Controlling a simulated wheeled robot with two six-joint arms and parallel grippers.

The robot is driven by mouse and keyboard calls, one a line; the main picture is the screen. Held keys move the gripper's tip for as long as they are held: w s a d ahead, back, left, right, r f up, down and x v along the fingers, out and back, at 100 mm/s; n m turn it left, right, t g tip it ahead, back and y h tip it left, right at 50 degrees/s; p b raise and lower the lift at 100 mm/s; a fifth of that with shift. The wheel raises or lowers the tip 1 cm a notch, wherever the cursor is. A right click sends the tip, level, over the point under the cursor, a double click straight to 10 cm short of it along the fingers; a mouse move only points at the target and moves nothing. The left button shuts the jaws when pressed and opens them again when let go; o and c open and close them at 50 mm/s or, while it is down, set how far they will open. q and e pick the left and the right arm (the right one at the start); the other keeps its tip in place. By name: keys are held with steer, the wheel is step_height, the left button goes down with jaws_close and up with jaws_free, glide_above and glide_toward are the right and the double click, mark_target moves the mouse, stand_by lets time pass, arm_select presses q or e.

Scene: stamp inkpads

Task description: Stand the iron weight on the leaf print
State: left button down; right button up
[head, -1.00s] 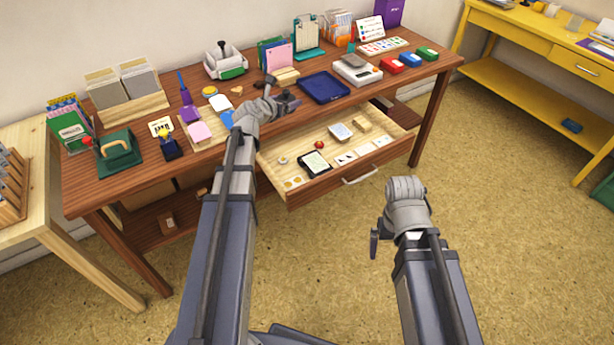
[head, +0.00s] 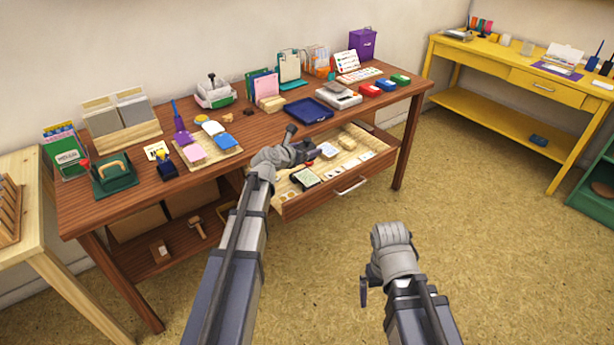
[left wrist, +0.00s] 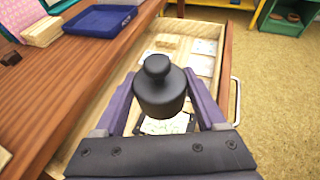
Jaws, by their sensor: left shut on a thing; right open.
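The iron weight (head: 290,131) is dark, with a round knob on top. It also shows large in the middle of the left wrist view (left wrist: 160,92), upright between the purple fingers. My left gripper (head: 306,151) is shut on it and holds it above the open drawer (head: 318,204). In the drawer, below the weight, lies a pale sheet in a dark frame (head: 305,178), partly hidden in the left wrist view. Several small white cards (head: 350,164) lie to its right. My right gripper (head: 364,291) is open and empty, away from the desk.
The drawer handle (head: 351,186) sticks out in front. On the desk above are a blue tray (head: 309,111), a grey scale (head: 338,96) and coloured inkpads (head: 370,89). A board with pastel pads (head: 207,150) lies left. The floor in front is free.

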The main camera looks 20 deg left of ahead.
arm_select(q)
steer(key=b, duration=0.4)
glide_above(307, 177)
step_height(307, 177, down, 5)
steer(key=shift+r, duration=0.1)
step_height(307, 177, down, 4)
steer(key=b, duration=0.3)
steer(key=shift+r+b, duration=0.1)
steer(key=shift+b, duration=0.25)
jaws_free()
